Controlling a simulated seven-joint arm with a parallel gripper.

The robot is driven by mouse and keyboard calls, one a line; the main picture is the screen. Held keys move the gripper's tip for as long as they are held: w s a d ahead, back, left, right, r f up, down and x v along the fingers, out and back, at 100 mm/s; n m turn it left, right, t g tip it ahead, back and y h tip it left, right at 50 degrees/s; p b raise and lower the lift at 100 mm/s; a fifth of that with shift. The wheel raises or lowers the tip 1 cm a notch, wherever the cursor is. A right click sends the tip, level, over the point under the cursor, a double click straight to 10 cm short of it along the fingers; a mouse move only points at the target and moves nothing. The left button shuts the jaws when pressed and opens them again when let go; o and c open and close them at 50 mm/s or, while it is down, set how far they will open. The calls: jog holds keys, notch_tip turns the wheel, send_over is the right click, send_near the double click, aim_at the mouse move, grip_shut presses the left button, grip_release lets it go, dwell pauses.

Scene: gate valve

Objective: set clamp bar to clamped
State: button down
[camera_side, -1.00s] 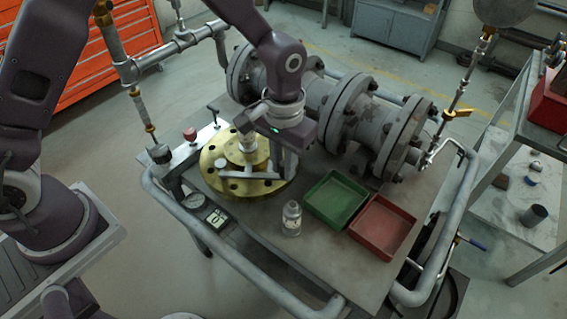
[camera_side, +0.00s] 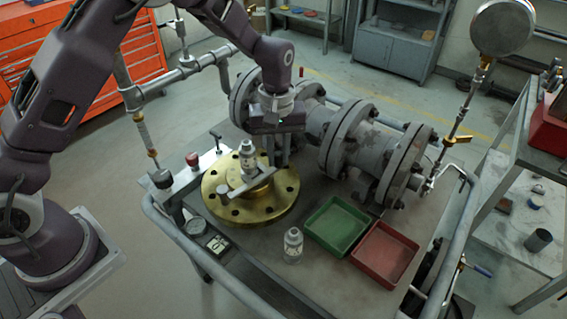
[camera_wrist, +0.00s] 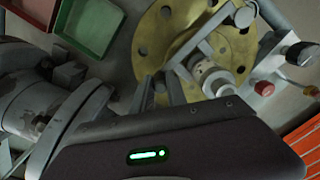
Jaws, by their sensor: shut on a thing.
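The clamp bar (camera_side: 248,184) is a flat grey bar lying across the brass flange (camera_side: 287,205), with a round knob (camera_side: 222,188) near its left end. In the wrist view the bar (camera_wrist: 196,44) runs diagonally up to the right, past a pale cylindrical post (camera_wrist: 208,76). The post also stands behind the bar in the side view (camera_side: 247,158). My gripper (camera_side: 278,163) points down over the flange's back right side, shut on the bar's right end. In the wrist view my gripper's fingers (camera_wrist: 160,92) are at the bar's near end, and the exact contact is partly hidden.
A green tray (camera_side: 336,224) and a red tray (camera_side: 384,255) lie right of the flange, with a small bottle (camera_side: 292,245) in front. A large flanged pipe (camera_side: 350,140) stands close behind my gripper. A red knob (camera_side: 192,159) is at the left.

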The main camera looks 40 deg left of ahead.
jog(key=shift+w+a+n, duration=0.2)
jog(key=shift+a+n, duration=0.4)
jog(key=shift+a, duration=0.1)
jog(key=shift+w+a+n, duration=0.2)
jog(key=shift+a+n, duration=0.4)
jog(key=shift+a, duration=0.15)
jog(key=c, duration=1.3)
grip_release()
jog(key=shift+r, duration=0.15)
notch_tip(320, 180, up, 7)
jog(key=shift+f, duration=0.1)
